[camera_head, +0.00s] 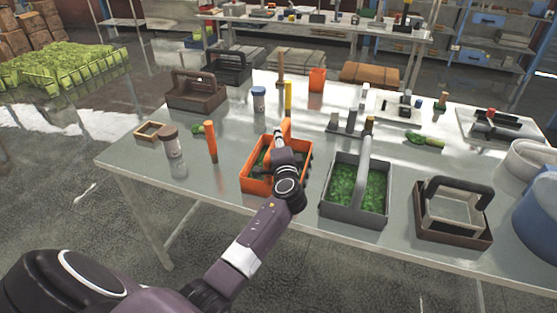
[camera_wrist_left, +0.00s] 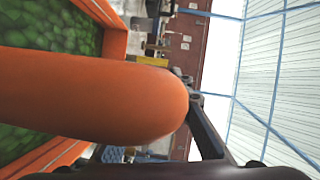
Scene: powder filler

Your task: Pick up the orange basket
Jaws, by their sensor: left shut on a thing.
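The orange basket (camera_head: 258,187) stands on the metal table, left of the grey basket, with green contents inside. My left arm reaches over its front. My left gripper (camera_head: 279,134) is at the basket's handle, shut on it. In the left wrist view the thick orange handle (camera_wrist_left: 90,95) fills the left and middle, with a dark finger (camera_wrist_left: 207,130) beside its rounded end. The basket's rim (camera_wrist_left: 115,42) and green contents show behind it. My arm hides much of the basket's inside in the head view. My right gripper is not in view.
A grey basket (camera_head: 353,214) with green contents stands close on the right. A brown basket (camera_head: 452,231) is farther right. An orange bottle (camera_head: 211,142) and a lidded jar (camera_head: 172,146) stand to the left. The table's front-left area is clear.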

